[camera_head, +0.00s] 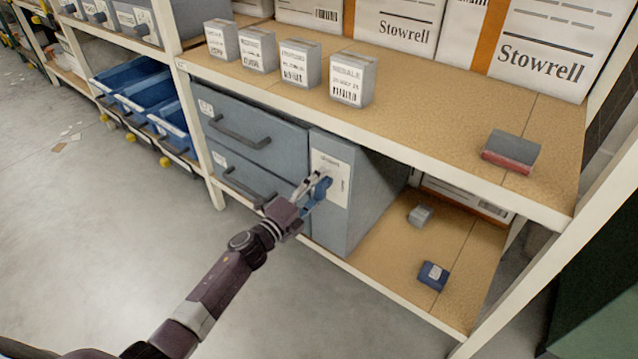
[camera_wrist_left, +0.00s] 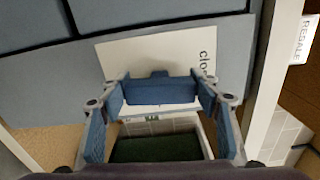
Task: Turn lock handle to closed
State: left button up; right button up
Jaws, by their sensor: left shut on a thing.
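The blue lock handle (camera_head: 323,186) is on a white label plate (camera_head: 341,172) on the front of a grey-blue cabinet (camera_head: 345,215), in the lower shelf bay. In the left wrist view the handle (camera_wrist_left: 160,90) lies crosswise between the two fingers, in front of the white plate (camera_wrist_left: 125,58). Letters reading "clo" show at the plate's right edge; the rest is hidden. My left gripper (camera_head: 314,190) reaches the handle from the lower left and is shut on it. My right gripper is not in view.
Grey drawers (camera_head: 250,137) with bar handles are left of the plate. Small boxes (camera_head: 347,79) and a red-grey box (camera_head: 511,151) stand on the shelf above. A blue box (camera_head: 433,275) lies on the lower shelf. White rack posts (camera_head: 202,150) flank the bay. Open floor is at left.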

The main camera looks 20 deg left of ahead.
pick_arm(q)
jog(key=shift+f+n, duration=0.1)
jog(key=shift+n, duration=0.5)
jog(key=o, duration=1.2)
jog(key=shift+c, duration=0.2)
jog(key=v, duration=1.2)
